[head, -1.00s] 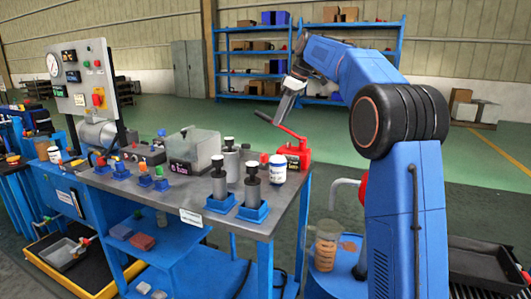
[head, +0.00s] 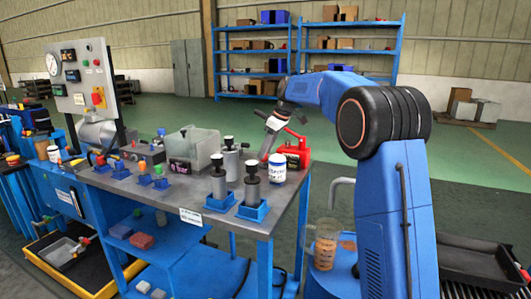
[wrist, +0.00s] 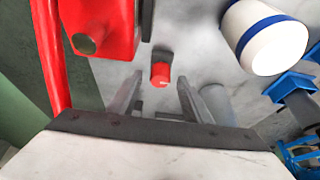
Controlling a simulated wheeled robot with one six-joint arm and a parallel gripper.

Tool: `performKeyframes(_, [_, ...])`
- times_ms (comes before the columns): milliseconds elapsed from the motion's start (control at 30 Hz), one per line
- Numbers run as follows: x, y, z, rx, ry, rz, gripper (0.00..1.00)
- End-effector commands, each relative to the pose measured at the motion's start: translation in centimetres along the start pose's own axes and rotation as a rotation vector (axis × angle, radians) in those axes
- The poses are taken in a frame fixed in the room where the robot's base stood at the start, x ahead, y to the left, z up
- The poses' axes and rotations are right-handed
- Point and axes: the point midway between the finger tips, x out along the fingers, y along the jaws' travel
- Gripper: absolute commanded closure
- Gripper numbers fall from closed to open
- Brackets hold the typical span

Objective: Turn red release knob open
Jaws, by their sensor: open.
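The red release knob (wrist: 161,74) shows in the wrist view as a small red cylinder just beyond my fingertips, in line with the gap between them. It is apart from both fingers. A red jack-like unit (wrist: 97,22) with a long red bar stands to its left; in the head view this unit (head: 297,150) is at the bench's far right end. My gripper (wrist: 158,90) is open and empty, pointing down toward the knob. In the head view, my gripper (head: 264,155) is low over the bench and hides the knob.
A white jar with a blue band (head: 278,168) stands close by; it also shows at upper right in the wrist view (wrist: 265,38). Dark-topped metal cylinders (head: 252,185) in blue holders stand nearer on the bench (head: 182,197). A grey box unit (head: 192,150) sits further left.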

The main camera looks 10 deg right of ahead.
Motion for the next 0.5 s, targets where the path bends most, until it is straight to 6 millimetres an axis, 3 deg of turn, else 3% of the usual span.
performKeyframes(433, [1.06,0.00,0.00,0.000,0.000,0.000,0.55])
performKeyframes(467, [1.06,-0.01,0.00,0.000,0.000,0.000,0.58])
performKeyframes(500, [1.06,0.00,0.00,0.000,0.000,0.000,0.67])
